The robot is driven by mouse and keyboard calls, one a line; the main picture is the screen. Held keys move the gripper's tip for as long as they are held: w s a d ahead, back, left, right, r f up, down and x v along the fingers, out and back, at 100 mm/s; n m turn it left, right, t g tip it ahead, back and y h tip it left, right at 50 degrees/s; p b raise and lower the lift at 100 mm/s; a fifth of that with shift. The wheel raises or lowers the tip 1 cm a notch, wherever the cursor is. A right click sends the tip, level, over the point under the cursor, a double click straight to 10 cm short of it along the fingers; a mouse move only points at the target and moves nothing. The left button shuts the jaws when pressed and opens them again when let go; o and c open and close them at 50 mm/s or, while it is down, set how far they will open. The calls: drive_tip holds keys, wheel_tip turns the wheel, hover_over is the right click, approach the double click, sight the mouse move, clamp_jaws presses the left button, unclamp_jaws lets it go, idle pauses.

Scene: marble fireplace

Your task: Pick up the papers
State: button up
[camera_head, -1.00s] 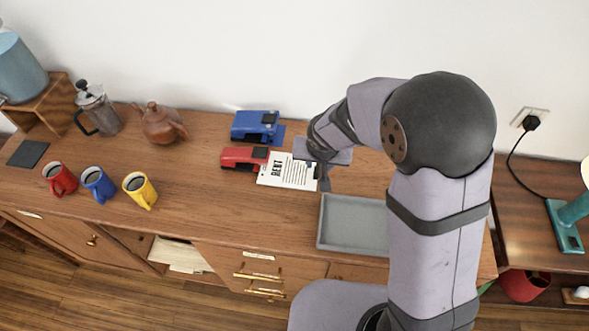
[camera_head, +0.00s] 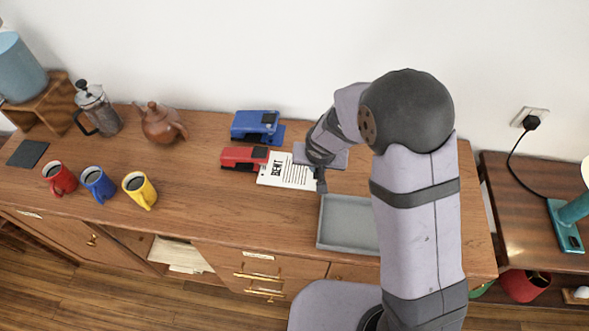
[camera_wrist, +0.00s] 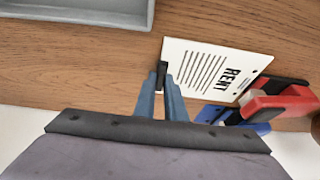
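The papers (camera_head: 298,173), a white sheet or thin stack with "RENT" printed on it, lie on the wooden cabinet top, right of the red stapler. They also show in the wrist view (camera_wrist: 208,70). My gripper (camera_head: 321,186) is low at the papers' right edge in the head view. In the wrist view my gripper (camera_wrist: 161,76) has its two blue-grey fingers near each other, with a dark tip overlapping the papers' near-left edge. I cannot tell whether the fingers are clamped on the edge or just around it.
A red stapler (camera_head: 243,158) and a blue stapler (camera_head: 254,127) stand close beside the papers. A grey tray (camera_head: 346,222) lies in front right, partly hidden by my arm. Yellow (camera_head: 139,190), blue (camera_head: 98,184) and red (camera_head: 59,178) mugs stand left. The wall is close behind.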

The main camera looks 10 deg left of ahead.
clamp_jaws()
drive_tip(key=shift+r, duration=0.2)
drive_tip(key=shift+r, duration=0.45)
drive_tip(key=shift+s+f+b, duration=0.2)
drive_tip(key=shift+s+b, duration=0.35)
drive_tip(key=shift+s, duration=0.1)
drive_tip(key=s+b, duration=0.4)
drive_tip(key=s, duration=0.2)
drive_tip(key=shift+s+d, duration=0.15)
wheel_tip(320, 180, up, 14)
drive_tip(key=p, duration=0.3)
drive_tip(key=shift+s, duration=0.2)
drive_tip(key=shift+d, duration=0.1)
